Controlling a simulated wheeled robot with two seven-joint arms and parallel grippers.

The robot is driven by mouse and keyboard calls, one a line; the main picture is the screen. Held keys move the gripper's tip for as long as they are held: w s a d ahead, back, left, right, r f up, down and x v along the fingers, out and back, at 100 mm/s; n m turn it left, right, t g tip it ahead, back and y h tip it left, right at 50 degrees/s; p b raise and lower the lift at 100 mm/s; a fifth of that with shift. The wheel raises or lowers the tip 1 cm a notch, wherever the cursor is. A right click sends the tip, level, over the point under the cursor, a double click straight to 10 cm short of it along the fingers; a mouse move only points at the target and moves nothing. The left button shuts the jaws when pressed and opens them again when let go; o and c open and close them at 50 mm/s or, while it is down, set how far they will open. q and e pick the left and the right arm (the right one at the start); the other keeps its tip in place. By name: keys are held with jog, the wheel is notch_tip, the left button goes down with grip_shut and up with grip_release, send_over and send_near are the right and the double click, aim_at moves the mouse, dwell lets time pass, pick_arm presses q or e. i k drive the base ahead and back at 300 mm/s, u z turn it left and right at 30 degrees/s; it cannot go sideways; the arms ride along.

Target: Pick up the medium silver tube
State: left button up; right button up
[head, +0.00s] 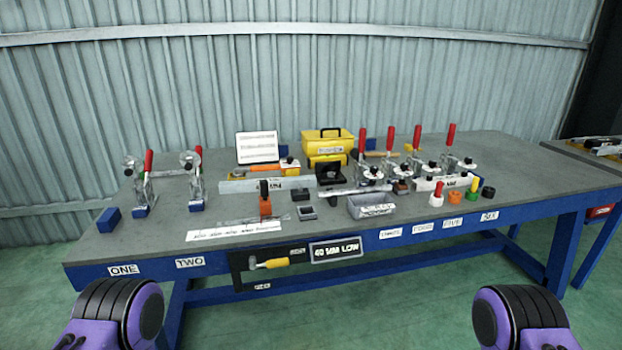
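Neither gripper is in view; only purple and black parts of my two arms show at the bottom left and bottom right. A thin silver tube-like piece (350,191) lies across the middle of the workbench (225,205), beside the clamps. Another thin pale piece (170,173) runs between the two left clamps. Both are too small to tell their size class, so I cannot tell which is the medium silver tube.
Toggle clamps with red handles stand at the left (197,180) and right (447,150) of the bench. A yellow toolbox (327,141), a grey bin (371,205) and small coloured-top containers (437,195) crowd the middle and right. Bare bench top shows at the front left.

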aim_at(286, 183)
jog(key=z, duration=0.25)
jog(key=i, duration=0.95)
jog(key=u, duration=0.1)
